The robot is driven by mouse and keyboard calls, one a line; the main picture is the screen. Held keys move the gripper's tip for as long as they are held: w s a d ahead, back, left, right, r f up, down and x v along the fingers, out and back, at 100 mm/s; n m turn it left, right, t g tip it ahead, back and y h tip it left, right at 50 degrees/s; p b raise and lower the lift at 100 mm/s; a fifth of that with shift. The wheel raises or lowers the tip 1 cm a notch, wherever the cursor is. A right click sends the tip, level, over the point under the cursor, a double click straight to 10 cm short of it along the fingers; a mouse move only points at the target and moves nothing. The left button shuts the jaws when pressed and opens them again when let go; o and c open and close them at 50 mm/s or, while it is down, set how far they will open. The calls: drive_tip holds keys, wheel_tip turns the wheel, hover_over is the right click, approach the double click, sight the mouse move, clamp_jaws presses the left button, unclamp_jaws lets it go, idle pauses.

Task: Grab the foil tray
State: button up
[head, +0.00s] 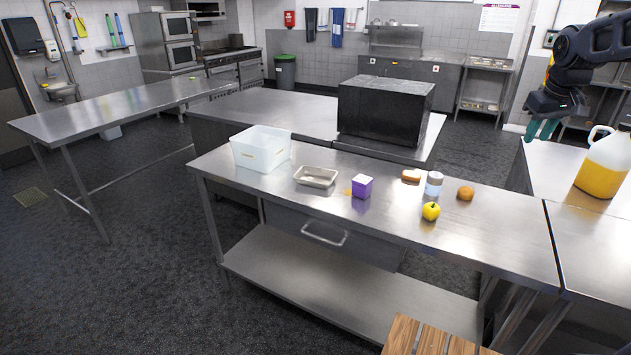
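The foil tray (316,177) is a small shallow silver rectangle. It sits on the steel table (490,232), between a clear plastic bin on its left and a purple box on its right. My gripper (541,128) hangs at the upper right, in the air, far from the tray, with teal fingertips pointing down. The fingers are small in the view, and I cannot tell whether they are apart or closed. No object shows in them.
The plastic bin (262,148), purple box (362,186), sandwich-like item (411,175), white-and-grey jar (433,184), yellow apple (431,211) and brown round item (465,193) share the table. A black box (385,110) stands behind. A jug (604,165) of yellow liquid is at right.

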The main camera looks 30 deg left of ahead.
drive_tip(key=w+a+f+n, duration=0.2)
drive_tip(key=w+a, duration=0.2)
drive_tip(key=a, duration=0.7)
drive_tip(key=w+a+f+n, duration=0.2)
drive_tip(key=w+a+n, duration=0.15)
drive_tip(key=a, duration=0.75)
drive_tip(key=w+a+f+n, duration=0.2)
drive_tip(key=w+a, duration=0.2)
drive_tip(key=a, duration=0.7)
drive_tip(key=s+a+f+n, duration=0.25)
drive_tip(key=a+f, duration=0.35)
drive_tip(key=a, duration=0.5)
drive_tip(key=s+a+f+n+g, duration=0.1)
drive_tip(key=s+a+f, duration=0.4)
drive_tip(key=a, duration=0.5)
drive_tip(key=s+a+f+n, duration=0.2)
drive_tip(key=a+f, duration=0.6)
drive_tip(key=a, duration=0.3)
drive_tip(key=x, duration=0.9)
drive_tip(key=shift+w+d+f, duration=0.2)
drive_tip(key=shift+d+f, duration=0.05)
drive_tip(key=shift+d, duration=0.05)
drive_tip(key=shift+c, duration=0.5)
clamp_jaws()
